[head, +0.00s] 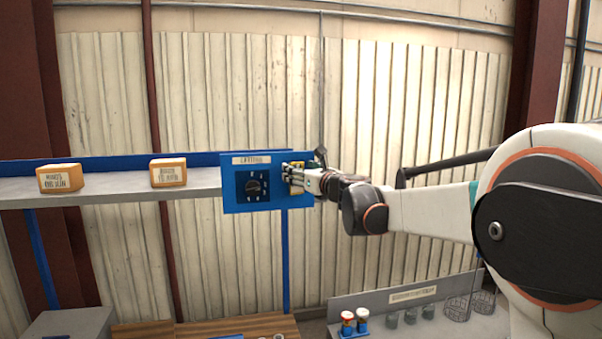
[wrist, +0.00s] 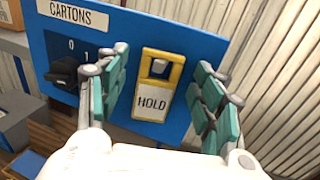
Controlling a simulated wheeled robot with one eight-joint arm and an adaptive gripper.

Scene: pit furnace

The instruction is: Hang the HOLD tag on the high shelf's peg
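The HOLD tag (wrist: 153,103) is a white plate in a yellow frame, upright against the blue panel. A grey peg (wrist: 159,67) shows in the opening at its top, so the tag appears to hang on it. My gripper (wrist: 164,78) is open, with teal finger pads on both sides of the tag and visible gaps between.
The panel has a CARTONS label (wrist: 72,13) and a black dial (wrist: 64,72) left of my fingers. The high shelf (head: 113,190) carries two orange-and-white cartons (head: 60,178). Below right is a grey bench (head: 405,325) with small containers and wire baskets.

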